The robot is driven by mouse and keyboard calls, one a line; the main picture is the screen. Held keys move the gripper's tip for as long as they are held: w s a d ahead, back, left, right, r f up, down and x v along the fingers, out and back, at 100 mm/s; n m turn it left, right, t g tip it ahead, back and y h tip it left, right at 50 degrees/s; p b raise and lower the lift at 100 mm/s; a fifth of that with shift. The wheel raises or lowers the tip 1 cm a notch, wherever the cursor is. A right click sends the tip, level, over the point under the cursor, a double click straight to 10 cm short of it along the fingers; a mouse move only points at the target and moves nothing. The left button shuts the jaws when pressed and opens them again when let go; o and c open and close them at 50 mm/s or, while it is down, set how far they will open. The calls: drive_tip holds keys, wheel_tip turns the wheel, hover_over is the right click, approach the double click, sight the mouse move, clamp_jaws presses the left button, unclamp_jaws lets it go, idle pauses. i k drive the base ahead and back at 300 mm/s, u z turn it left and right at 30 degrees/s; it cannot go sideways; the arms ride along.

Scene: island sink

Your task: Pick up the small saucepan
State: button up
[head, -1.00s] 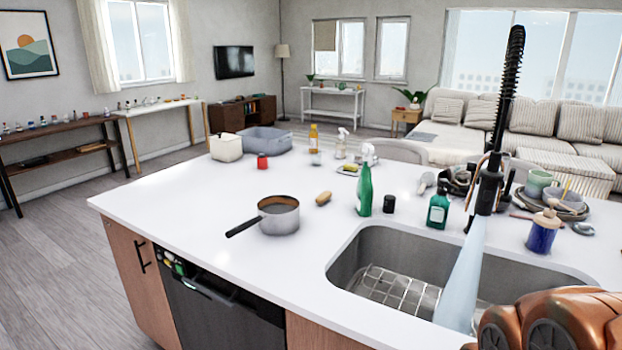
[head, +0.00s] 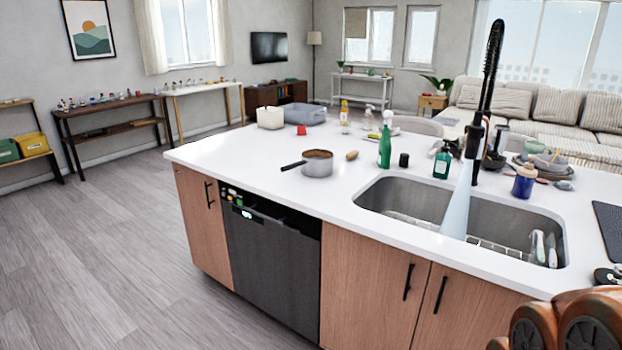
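The small saucepan (head: 318,165) is a grey metal pan with a brownish inside and a dark handle pointing left. It stands upright on the white island counter (head: 250,160), left of the sink and above the dark dishwasher front. Copper-coloured rounded parts of my arm (head: 570,325) show at the bottom right corner, well apart from the saucepan. My gripper's fingers are not in view.
The sink (head: 430,205) with a tall black faucet (head: 480,110) lies right of the saucepan. A green bottle (head: 385,146), a dark cup (head: 404,160) and a brown sponge-like item (head: 352,155) stand nearby. Floor (head: 110,260) left of the island is clear.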

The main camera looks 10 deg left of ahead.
sight(314, 162)
drive_tip(key=u, duration=0.75)
drive_tip(key=i, duration=0.3)
drive_tip(key=u, duration=0.9)
drive_tip(key=i, duration=1.75)
drive_tip(key=z, duration=1.1)
drive_tip(key=i, duration=0.8)
drive_tip(key=z, duration=0.15)
